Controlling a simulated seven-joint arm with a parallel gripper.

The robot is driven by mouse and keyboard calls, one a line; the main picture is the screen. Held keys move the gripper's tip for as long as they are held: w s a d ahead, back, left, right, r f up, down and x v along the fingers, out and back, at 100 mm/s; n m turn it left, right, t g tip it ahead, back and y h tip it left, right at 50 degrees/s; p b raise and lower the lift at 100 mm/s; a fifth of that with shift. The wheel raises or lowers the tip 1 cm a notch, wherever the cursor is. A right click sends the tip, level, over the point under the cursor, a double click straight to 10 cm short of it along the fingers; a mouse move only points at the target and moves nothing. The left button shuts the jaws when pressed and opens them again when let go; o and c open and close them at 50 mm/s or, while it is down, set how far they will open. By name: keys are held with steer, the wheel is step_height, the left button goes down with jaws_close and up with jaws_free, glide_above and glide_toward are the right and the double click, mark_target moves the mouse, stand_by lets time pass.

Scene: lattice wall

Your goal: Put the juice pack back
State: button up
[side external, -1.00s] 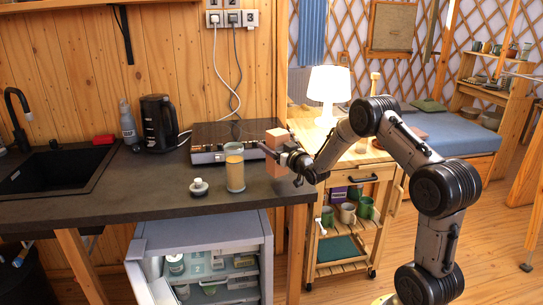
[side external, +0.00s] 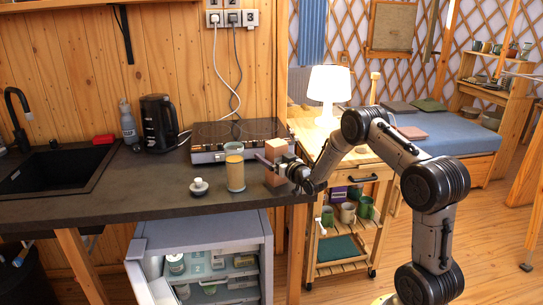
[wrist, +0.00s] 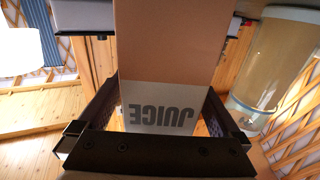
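The juice pack (side external: 276,178) is a tall tan carton at the right end of the dark counter. My gripper (side external: 275,164) reaches it from the right, with its fingers around the carton's middle. In the wrist view the carton (wrist: 165,35) stands between the two fingers (wrist: 164,88), with upside-down "JUICE" lettering on its pale face. The fingers appear to press on its sides, so my gripper looks shut on it. I cannot tell whether its base touches the counter.
A jar with tan contents (side external: 235,173) stands left of the carton, beside a small white-and-black lidded item (side external: 198,187). A hob (side external: 237,138) lies behind. An open-fronted fridge (side external: 214,263) with several items stands below. A wooden trolley (side external: 343,254) is at the right.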

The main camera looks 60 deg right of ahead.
steer(key=shift+r, duration=0.1)
steer(key=shift+s, duration=0.2)
steer(key=v, duration=1.1)
steer(key=shift+s+a+r, duration=0.15)
steer(key=shift+a, duration=0.05)
steer(key=s+a+r+n+g+y, duration=0.25)
steer(key=a+r+g, duration=0.25)
steer(key=a+r, duration=0.6)
steer(key=s+a+g+y, duration=0.1)
steer(key=s+a+g, duration=0.1)
steer(key=s+a, duration=0.3)
steer(key=s+a+f+n+g+y, duration=0.1)
steer(key=s+a, duration=0.4)
steer(key=s, duration=0.6)
steer(key=s+a+n+g+y, duration=0.1)
steer(key=s+a+g+y, duration=0.1)
steer(key=s+a, duration=0.3)
steer(key=s+g, duration=0.1)
steer(key=s, duration=0.2)
steer(key=shift+f, duration=0.35)
